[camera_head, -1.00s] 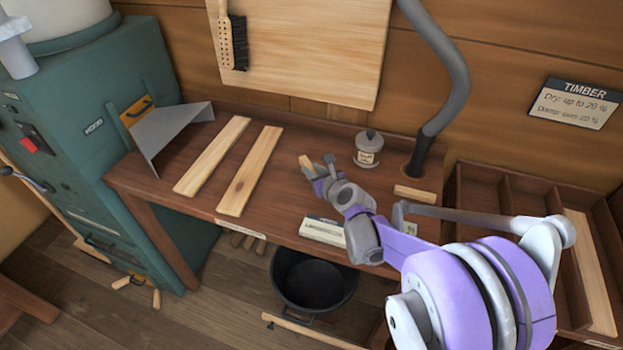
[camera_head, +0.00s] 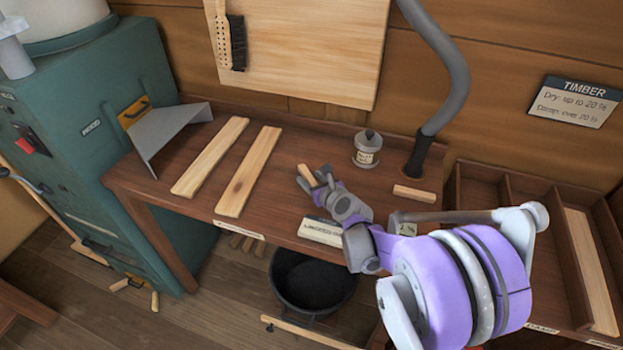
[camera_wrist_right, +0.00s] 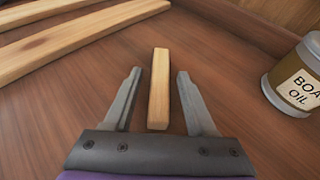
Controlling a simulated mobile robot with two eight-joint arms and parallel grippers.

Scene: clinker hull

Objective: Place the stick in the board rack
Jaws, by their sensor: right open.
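A short pale wooden stick (camera_wrist_right: 159,88) lies on the workbench, and in the right wrist view it runs lengthwise between my open fingers, touching neither. It also shows in the head view (camera_head: 307,174), partly covered by my gripper. My right gripper (camera_head: 316,178) is open and low over the bench; in the right wrist view its fingers (camera_wrist_right: 158,92) flank the near part of the stick. The board rack (camera_head: 562,205) is the dark wooden tray with dividers at the right, holding a long pale board (camera_head: 592,270). My left gripper is not in view.
Two long boards (camera_head: 210,157) (camera_head: 250,170) lie on the bench (camera_head: 290,145) left of my gripper. An oil tin (camera_head: 367,150) and a grey hose (camera_head: 440,90) stand behind it. Another short wood piece (camera_head: 414,194) lies to the right. A black bucket (camera_head: 312,282) is below.

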